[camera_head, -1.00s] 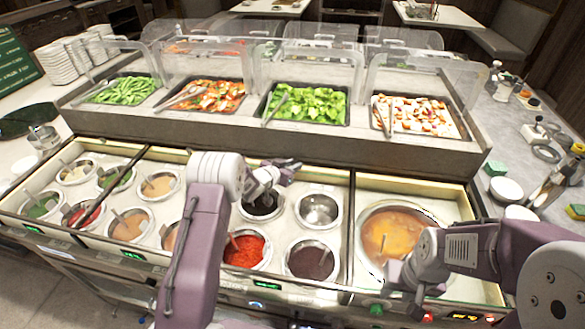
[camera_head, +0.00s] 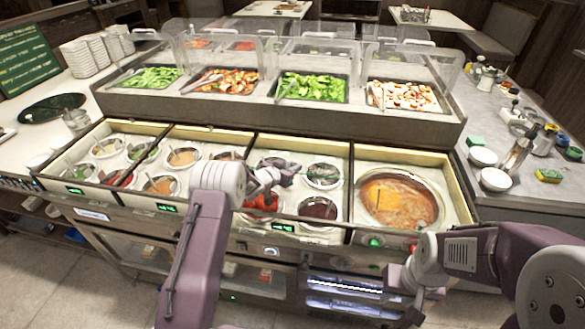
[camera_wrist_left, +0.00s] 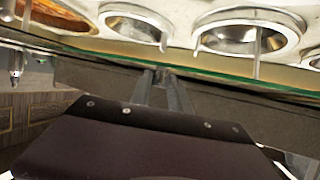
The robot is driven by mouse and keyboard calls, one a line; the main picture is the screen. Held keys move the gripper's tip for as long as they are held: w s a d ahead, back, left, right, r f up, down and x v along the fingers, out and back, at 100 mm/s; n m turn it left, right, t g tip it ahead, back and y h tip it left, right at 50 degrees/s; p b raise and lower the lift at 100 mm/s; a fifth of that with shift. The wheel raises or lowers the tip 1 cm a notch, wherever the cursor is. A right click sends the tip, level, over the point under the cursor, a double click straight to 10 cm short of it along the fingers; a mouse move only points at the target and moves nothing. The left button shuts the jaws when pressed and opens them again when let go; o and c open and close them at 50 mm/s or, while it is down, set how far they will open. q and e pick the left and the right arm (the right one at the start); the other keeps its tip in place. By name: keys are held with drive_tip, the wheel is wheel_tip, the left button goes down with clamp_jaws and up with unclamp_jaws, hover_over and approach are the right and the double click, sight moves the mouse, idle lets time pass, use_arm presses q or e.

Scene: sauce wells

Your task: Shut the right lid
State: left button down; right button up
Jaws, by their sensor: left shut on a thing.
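My left gripper (camera_head: 286,174) is above the third counter section from the left, near its small round wells. In the left wrist view its fingers (camera_wrist_left: 163,82) are closed together at a thin green-edged clear panel (camera_wrist_left: 90,56), which looks like the glass lid. The lid's outline is hard to make out in the head view, so I cannot tell how far it is shut. The right-hand section holds a large round pot of orange soup (camera_head: 400,200); its edge also shows in the wrist view (camera_wrist_left: 55,14). My right gripper (camera_head: 412,308) hangs low in front of the counter, its fingers unclear.
Clear guards (camera_head: 320,62) stand over salad trays behind the wells. White bowls (camera_head: 495,179) and a sponge (camera_head: 548,175) lie on the right counter. Stacked plates (camera_head: 80,58) stand at the left. Open floor (camera_head: 120,300) is in front.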

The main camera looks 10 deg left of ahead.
use_arm(q)
drive_tip(key=shift+r, duration=0.1)
drive_tip(key=c, duration=1.5)
unclamp_jaws()
drive_tip(key=shift+s, duration=0.15)
drive_tip(key=v, duration=0.9)
drive_tip(key=shift+b, duration=0.35)
